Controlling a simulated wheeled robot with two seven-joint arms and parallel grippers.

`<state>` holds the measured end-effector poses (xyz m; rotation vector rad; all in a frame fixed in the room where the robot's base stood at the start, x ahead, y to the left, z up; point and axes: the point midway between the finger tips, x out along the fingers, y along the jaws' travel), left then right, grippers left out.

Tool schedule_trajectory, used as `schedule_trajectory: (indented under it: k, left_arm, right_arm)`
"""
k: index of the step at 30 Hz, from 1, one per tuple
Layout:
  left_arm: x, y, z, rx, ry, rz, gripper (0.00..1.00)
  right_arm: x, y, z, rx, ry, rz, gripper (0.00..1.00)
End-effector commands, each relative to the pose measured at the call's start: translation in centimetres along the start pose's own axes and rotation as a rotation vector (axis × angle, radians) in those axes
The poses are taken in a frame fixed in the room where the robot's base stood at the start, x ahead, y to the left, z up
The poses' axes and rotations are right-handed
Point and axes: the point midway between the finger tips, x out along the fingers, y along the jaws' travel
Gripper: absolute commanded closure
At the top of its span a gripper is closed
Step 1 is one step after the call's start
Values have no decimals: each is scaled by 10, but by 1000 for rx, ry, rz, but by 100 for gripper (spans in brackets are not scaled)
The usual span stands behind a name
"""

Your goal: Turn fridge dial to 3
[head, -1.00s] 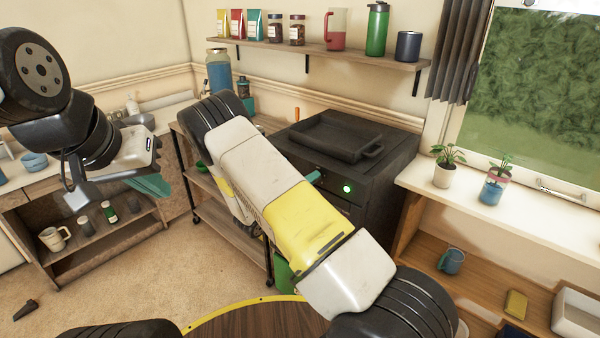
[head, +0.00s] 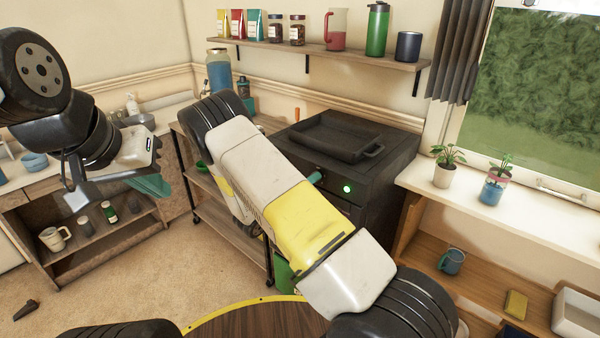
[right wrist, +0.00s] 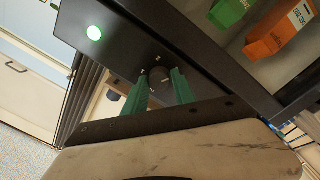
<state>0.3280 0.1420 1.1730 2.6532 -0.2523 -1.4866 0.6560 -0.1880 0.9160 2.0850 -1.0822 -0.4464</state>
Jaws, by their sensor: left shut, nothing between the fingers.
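The fridge (head: 345,205) is a black box-like unit with a lit green lamp (head: 347,189) on its front, left of the window sill. Its dial (right wrist: 159,78) is a small dark round knob with pale marks around it, seen in the right wrist view. My right gripper (right wrist: 160,84) has its two green fingers on either side of the dial, very close to it. I cannot tell whether they touch it. In the head view my right arm hides the dial, and only a bit of a green finger shows. My left gripper (head: 155,186) is shut and empty, at the left.
A black tray (head: 330,137) lies on top of the fridge. Potted plants (head: 443,175) stand on the sill at the right. Green and orange items (right wrist: 268,38) show in the right wrist view.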

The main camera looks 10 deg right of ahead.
Motion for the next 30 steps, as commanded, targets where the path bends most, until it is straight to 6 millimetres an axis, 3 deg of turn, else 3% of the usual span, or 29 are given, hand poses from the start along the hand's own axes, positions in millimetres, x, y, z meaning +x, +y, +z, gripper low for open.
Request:
schedule_trajectory:
  k: [3,14,24,30]
  left_arm:
    - [0,0,0,0,0,0,100]
    - [0,0,0,0,0,0,100]
    - [0,0,0,0,0,0,100]
    - [0,0,0,0,0,0,100]
  right_arm:
    - [0,0,0,-1,1,-1,49]
    - [-5,0,-1,-1,3,0,49]
    - [-59,0,-1,-1,4,-1,49]
    - [-77,0,0,-1,2,-1,49]
